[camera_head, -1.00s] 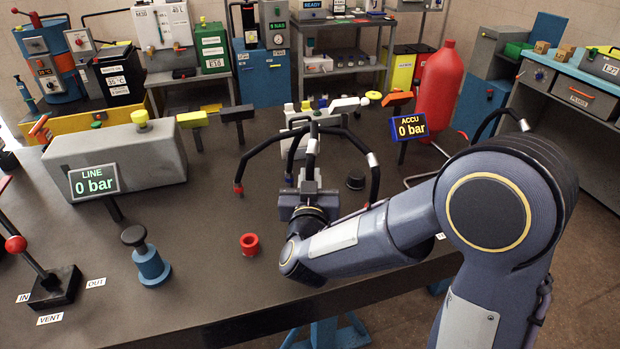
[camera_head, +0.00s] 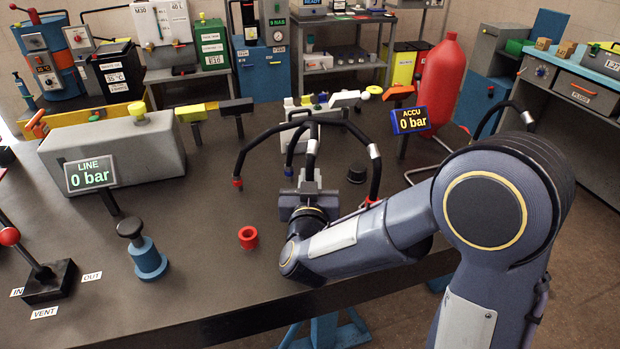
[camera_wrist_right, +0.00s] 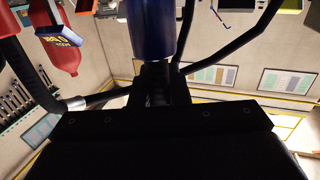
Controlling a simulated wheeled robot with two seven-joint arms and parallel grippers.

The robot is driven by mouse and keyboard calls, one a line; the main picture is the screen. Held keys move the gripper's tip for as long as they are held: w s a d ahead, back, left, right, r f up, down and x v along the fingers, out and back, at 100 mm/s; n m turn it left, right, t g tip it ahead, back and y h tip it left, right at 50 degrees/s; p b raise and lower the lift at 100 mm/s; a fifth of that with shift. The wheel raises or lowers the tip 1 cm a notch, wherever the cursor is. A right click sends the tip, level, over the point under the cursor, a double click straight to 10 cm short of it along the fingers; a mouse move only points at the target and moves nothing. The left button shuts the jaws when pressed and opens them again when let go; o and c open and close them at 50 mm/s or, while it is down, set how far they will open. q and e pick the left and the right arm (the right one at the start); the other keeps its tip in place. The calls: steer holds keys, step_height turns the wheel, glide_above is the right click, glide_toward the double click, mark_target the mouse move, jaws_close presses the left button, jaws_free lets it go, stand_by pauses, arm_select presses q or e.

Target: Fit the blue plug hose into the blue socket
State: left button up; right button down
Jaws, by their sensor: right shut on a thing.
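In the right wrist view a large blue cylinder (camera_wrist_right: 151,25), which I take as the blue plug, stands at the jaws (camera_wrist_right: 156,85). The held end's blue does not show in the head view. A black hose arches from there to the manifold (camera_head: 298,130) behind. Small coloured parts sit along the manifold; a small blue one (camera_head: 323,98) may be the blue socket. My left gripper is not in view.
The ACCU display (camera_head: 409,121) stands right, the LINE display (camera_head: 90,174) left.

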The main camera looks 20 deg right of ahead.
steer(key=shift+f+b, duration=0.9)
steer(key=shift+f, duration=0.2)
steer(key=c, duration=1.3)
jaws_free()
steer(key=shift+r, duration=0.1)
steer(key=v, duration=0.7)
steer(key=shift+s, duration=0.4)
steer(key=shift+a, duration=0.1)
